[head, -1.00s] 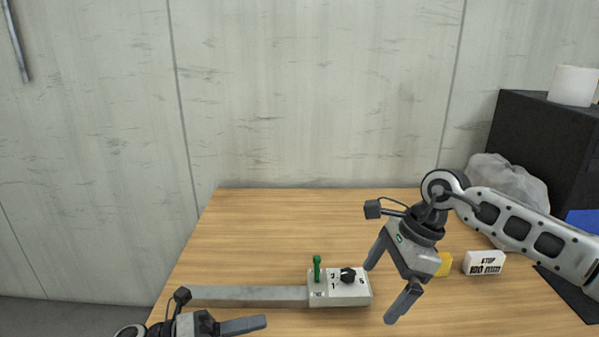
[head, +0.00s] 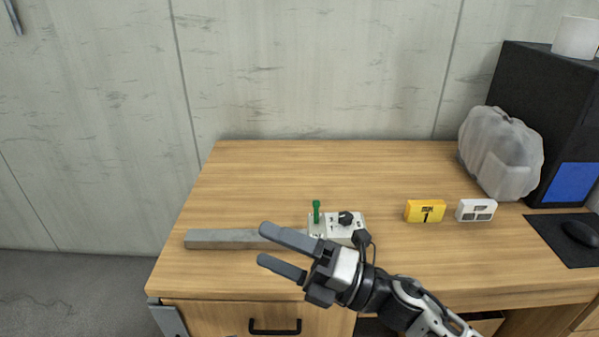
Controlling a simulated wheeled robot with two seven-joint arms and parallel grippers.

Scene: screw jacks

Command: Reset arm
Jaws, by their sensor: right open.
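My right gripper (head: 274,254) is open and empty, its two fingers pointing left above the front part of the desk. Its arm comes in from the lower right. Behind it a white control box (head: 345,226) with a green lever (head: 316,211) and a black knob (head: 346,218) sits on the desk; the gripper hides part of its front. A long grey bar (head: 222,238) runs left from the box, and a fingertip overlaps its right end in the picture. My left gripper is not in view.
The wooden desk (head: 290,170) is clear at the back. A yellow block (head: 425,211) and a white block (head: 475,210) stand to the right. A grey wrapped lump (head: 500,155), a black case (head: 560,110), a white cylinder (head: 576,37) and a mouse (head: 581,233) on a dark mat fill the right side.

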